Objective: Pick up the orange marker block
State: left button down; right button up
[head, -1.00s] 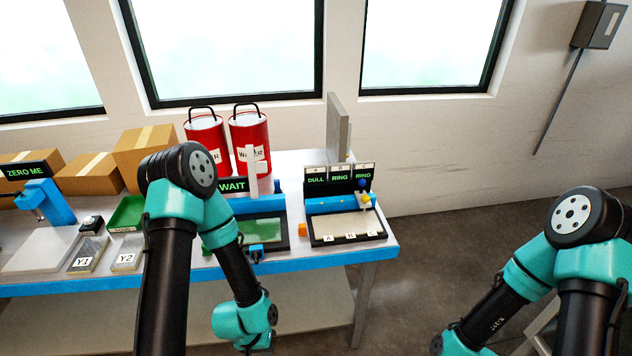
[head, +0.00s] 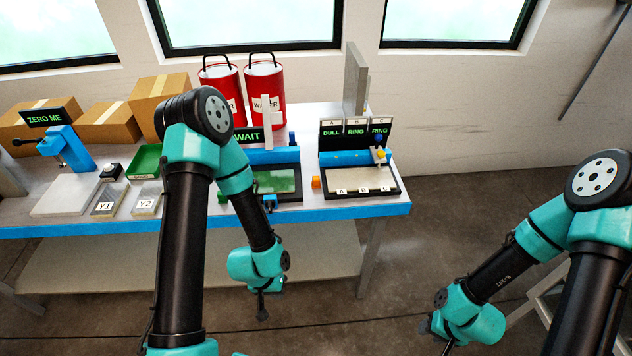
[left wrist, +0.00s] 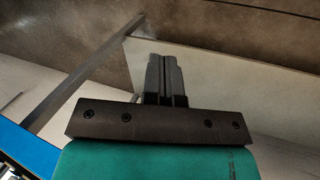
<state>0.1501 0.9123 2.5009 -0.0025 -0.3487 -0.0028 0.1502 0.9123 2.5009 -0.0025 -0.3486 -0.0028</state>
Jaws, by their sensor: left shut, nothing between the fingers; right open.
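The orange marker block (head: 316,182) is a small cube on the bench top. It sits just left of the tray marked A, B, C (head: 360,182) and right of the green bath (head: 272,183). My left gripper (head: 262,308) hangs in front of the bench, lower than its blue front edge and apart from the block. In the left wrist view its two dark fingers (left wrist: 166,75) are together with nothing between them.
The bench's blue front edge (head: 330,216) lies between my left gripper and the block. Upright DULL and RING signs (head: 355,132) stand behind the tray. Red water cans (head: 265,90), a WAIT sign and cardboard boxes (head: 157,95) stand farther back and left.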

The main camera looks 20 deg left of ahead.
pick_arm(q)
jog(key=c, duration=1.8)
grip_release()
jog(key=o, duration=1)
jog(key=shift+c, duration=0.2)
jog(key=shift+w, duration=0.1)
